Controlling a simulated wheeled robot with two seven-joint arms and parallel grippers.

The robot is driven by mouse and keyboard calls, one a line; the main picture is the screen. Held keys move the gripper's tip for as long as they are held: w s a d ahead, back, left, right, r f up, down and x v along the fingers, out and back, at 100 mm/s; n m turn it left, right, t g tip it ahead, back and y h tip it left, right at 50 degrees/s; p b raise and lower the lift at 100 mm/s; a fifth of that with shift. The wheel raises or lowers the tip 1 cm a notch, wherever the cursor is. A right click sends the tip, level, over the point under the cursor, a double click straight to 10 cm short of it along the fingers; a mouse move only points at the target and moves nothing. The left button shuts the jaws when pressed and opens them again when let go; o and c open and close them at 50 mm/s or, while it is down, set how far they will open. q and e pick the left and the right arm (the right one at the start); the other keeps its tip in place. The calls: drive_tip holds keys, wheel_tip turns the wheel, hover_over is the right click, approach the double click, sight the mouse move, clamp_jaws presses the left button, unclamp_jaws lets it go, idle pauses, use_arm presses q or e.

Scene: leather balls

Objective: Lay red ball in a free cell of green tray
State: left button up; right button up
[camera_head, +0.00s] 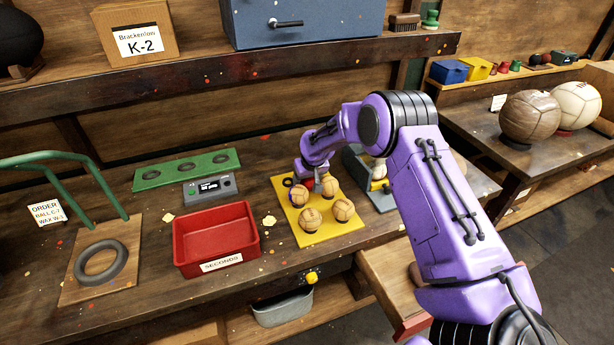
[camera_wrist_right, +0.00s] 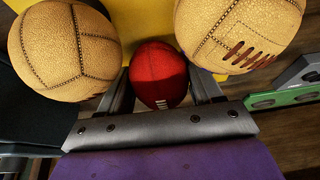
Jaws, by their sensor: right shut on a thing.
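The red ball (camera_wrist_right: 158,73) sits between the fingers of my right gripper (camera_wrist_right: 160,88) in the wrist view, and the gripper is shut on it. In the head view my right gripper (camera_head: 308,181) is over the back part of the yellow board, and the ball is mostly hidden there. The green tray (camera_head: 214,161) lies at the back left of the bench, left of the gripper. Its several round cells show dark rings and look empty. A green edge, probably the tray, shows at the right of the wrist view (camera_wrist_right: 284,98). My left gripper is out of view.
Several tan balls (camera_head: 310,220) sit on the yellow board (camera_head: 283,212) close around the gripper. A grey device (camera_head: 209,189) lies in front of the green tray. A red SECONDS bin (camera_head: 215,240) stands between the board and a wooden plate with a ring (camera_head: 100,261).

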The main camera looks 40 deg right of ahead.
drive_tip(key=shift+s+a, duration=0.1)
drive_tip(key=shift+f, duration=0.15)
drive_tip(key=o, duration=1.1)
drive_tip(key=shift+o, duration=0.2)
